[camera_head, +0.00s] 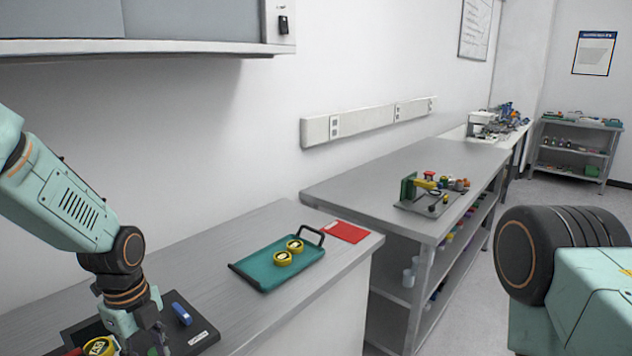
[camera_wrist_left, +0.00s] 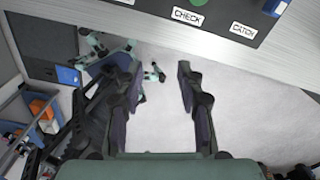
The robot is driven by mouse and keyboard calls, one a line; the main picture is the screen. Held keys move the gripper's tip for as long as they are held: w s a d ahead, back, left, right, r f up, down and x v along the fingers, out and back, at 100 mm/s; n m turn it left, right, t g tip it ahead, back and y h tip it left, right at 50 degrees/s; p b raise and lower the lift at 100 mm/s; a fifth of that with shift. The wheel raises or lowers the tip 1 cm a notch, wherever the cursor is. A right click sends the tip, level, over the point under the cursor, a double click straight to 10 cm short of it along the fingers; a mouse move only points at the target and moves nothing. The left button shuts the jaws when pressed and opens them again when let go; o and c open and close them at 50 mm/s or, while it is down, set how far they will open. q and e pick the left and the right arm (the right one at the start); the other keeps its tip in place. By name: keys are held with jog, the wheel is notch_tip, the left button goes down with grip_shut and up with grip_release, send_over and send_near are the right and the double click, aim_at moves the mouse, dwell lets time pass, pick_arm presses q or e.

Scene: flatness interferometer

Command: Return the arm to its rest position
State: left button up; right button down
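My left arm comes in from the left in the head view, and its gripper (camera_head: 150,342) is low at the frame's bottom edge, over or beside a dark plate (camera_head: 201,337) on the near bench. In the left wrist view the left gripper's two fingers (camera_wrist_left: 160,78) stand apart with nothing between them; pale floor shows past them. The edge of a dark panel labelled CHECK and CATCH (camera_wrist_left: 215,18) lies along the top there. My right arm shows at the right of the head view, but its gripper is out of frame.
The near bench (camera_head: 215,243) holds a teal tray (camera_head: 262,272) with two yellow discs, a red mat (camera_head: 346,232), a blue block (camera_head: 181,313) and another yellow disc (camera_head: 99,346). A longer grey bench (camera_head: 400,165) and a shelf (camera_head: 577,129) stand beyond. A cabinet (camera_head: 190,20) hangs above.

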pick_arm(q)
jog(key=s+d+f+n+b, duration=0.35)
jog(key=s+f+n, duration=0.3)
jog(key=f, duration=0.55)
jog(key=s+d+f+n+b, duration=0.2)
jog(key=s+f+n+b, duration=0.25)
jog(key=s+f, duration=0.55)
jog(key=s+d+f+n+b, duration=0.1)
jog(key=s+f+n+b, duration=0.5)
jog(key=s+f+n, duration=0.5)
jog(key=shift+s+n, duration=0.6)
jog(key=shift+s, duration=0.6)
jog(key=shift+s, duration=0.1)
